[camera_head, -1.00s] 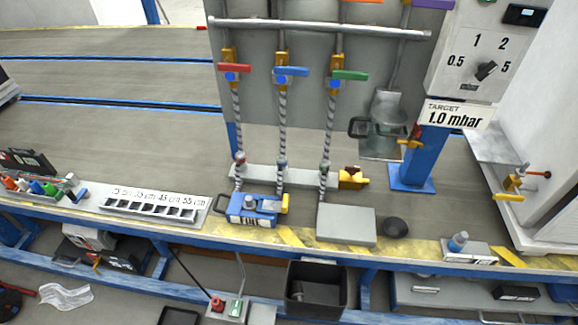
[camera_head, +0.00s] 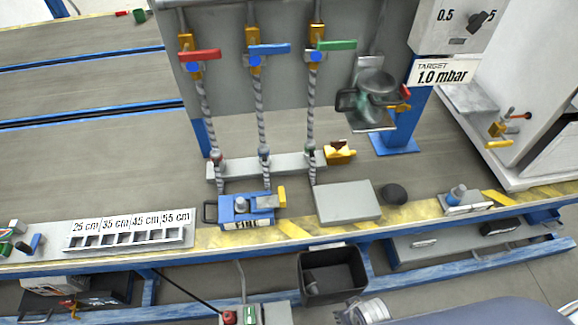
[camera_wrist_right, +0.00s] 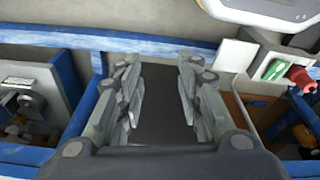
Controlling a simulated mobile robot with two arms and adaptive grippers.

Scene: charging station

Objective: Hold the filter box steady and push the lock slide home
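A blue box (camera_head: 247,208) with a black handle at its left, a grey knob on top and a yellow part (camera_head: 282,196) at its right end stands near the front edge of the bench; I take it for the filter box with its lock slide. Its label is too small to read fully. My right gripper (camera_head: 362,310) shows at the bottom edge of the head view, in front of the bench and apart from the box. In the right wrist view the right gripper (camera_wrist_right: 160,75) is open, with nothing between its fingers. My left gripper is not in view.
A grey flat block (camera_head: 347,203) and a black round knob (camera_head: 394,194) are right of the box. Hoses hang behind it from coloured valves. A slotted length gauge (camera_head: 130,232) lies at left. A black bin (camera_head: 333,275) is below the bench edge.

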